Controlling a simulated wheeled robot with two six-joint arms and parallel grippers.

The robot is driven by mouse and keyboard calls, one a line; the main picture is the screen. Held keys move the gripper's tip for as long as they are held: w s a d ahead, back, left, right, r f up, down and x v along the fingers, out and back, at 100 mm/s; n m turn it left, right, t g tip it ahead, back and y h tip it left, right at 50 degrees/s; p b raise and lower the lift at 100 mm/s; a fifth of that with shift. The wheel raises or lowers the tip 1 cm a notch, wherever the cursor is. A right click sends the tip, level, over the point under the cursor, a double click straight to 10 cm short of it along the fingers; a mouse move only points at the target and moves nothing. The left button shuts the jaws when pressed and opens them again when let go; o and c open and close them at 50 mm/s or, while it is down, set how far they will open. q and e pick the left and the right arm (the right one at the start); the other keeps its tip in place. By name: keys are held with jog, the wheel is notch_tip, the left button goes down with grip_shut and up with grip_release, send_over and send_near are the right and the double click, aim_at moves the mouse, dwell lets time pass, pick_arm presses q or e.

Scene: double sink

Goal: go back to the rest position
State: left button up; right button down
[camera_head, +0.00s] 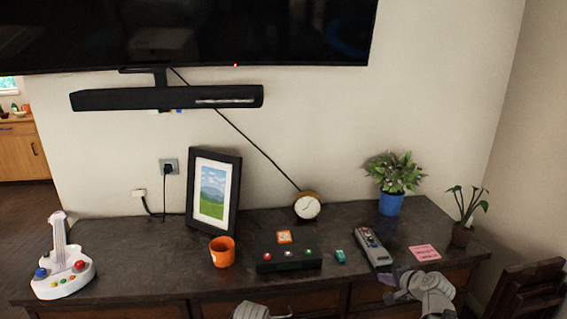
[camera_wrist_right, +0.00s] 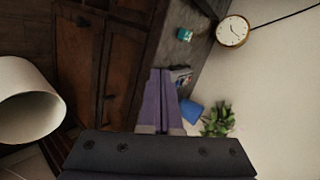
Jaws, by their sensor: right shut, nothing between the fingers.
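My right gripper (camera_head: 388,279) is at the front edge of the dark cabinet top, below the grey remote and left of the pink note. Its purple fingers also show in the right wrist view (camera_wrist_right: 160,100). They are together with nothing between them. A grey piece of my own arm shows at the bottom middle of the head view, but my left gripper's fingers are not seen.
The cabinet top (camera_head: 150,262) holds a toy guitar (camera_head: 65,265), picture frame (camera_head: 213,190), orange mug (camera_head: 222,252), black box (camera_head: 288,258), clock (camera_head: 307,206), remote (camera_head: 373,248), pink note (camera_head: 425,253) and plants (camera_head: 391,203). A wooden chair (camera_head: 530,290) stands at right.

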jog(key=s+a+n+g+p, duration=0.3)
jog(key=s+a+n+g, duration=0.15)
jog(key=a, duration=0.65)
jog(key=s+a+n+g+p, duration=0.25)
jog(key=s+a+n, duration=0.3)
jog(key=a, duration=0.55)
jog(key=s+a+r+n+g+h+p, duration=0.1)
jog(key=s+a+n+g+h+p, duration=0.1)
jog(key=s, duration=0.4)
jog(key=s+a+r+n+g+h+p, duration=0.1)
jog(key=s+a+n+p, duration=0.1)
jog(key=s+a+n, duration=0.2)
jog(key=shift+s+a+n+g+h, duration=0.2)
jog(key=shift+s+n+g+h, duration=0.2)
jog(key=shift+s+n, duration=0.6)
